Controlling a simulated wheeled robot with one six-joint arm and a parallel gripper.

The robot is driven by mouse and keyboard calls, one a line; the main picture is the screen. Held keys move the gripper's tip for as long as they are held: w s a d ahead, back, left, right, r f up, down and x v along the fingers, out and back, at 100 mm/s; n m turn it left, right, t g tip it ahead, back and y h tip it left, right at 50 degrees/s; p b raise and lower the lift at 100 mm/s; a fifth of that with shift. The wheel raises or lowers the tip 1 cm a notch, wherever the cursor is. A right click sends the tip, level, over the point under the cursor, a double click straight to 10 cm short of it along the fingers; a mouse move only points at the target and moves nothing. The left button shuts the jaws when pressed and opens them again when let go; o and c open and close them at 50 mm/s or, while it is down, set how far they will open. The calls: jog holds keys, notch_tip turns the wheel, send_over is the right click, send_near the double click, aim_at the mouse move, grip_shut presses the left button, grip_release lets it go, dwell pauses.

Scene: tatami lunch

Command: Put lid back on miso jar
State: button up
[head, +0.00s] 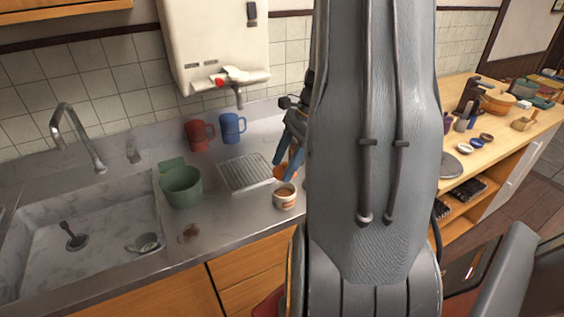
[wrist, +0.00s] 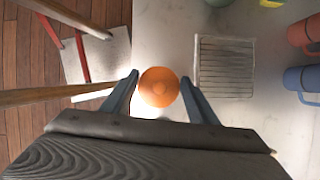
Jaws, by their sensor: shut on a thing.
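The miso jar (head: 286,201) is a small cream pot with an orange-brown band. It stands upright on the grey counter, its open top showing brown contents. The orange lid (head: 284,171) is round and is held by my gripper (head: 284,163) a little behind and above the jar. In the wrist view the lid (wrist: 159,87) sits between the two blue-grey fingers of my gripper (wrist: 158,84), with its round top facing the camera. My arm covers much of the head view. The jar is not clearly visible in the wrist view, so I cannot tell the exact gap.
A ribbed metal drain tray (head: 245,173) lies left of the jar. A green pot (head: 181,188), red mug (head: 196,136) and blue mug (head: 232,128) stand nearby. A small brown item (head: 188,233) lies near the counter's front edge. The sink (head: 105,225) is further left.

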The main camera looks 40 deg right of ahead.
aim_at(284, 170)
notch_tip(284, 170, down, 3)
jog(key=b, duration=0.2)
jog(key=shift+f+b, duration=0.15)
jog(key=shift+b, duration=0.25)
notch_tip(284, 170, down, 2)
jog(key=shift+b, duration=0.4)
jog(key=shift+a+p, duration=0.1)
jog(key=shift+p, duration=0.45)
dwell(0.6)
jog(key=shift+f+p, duration=0.15)
jog(key=shift+p, duration=0.25)
dwell(1.6)
jog(key=o, duration=1.6)
jog(key=shift+c, duration=0.2)
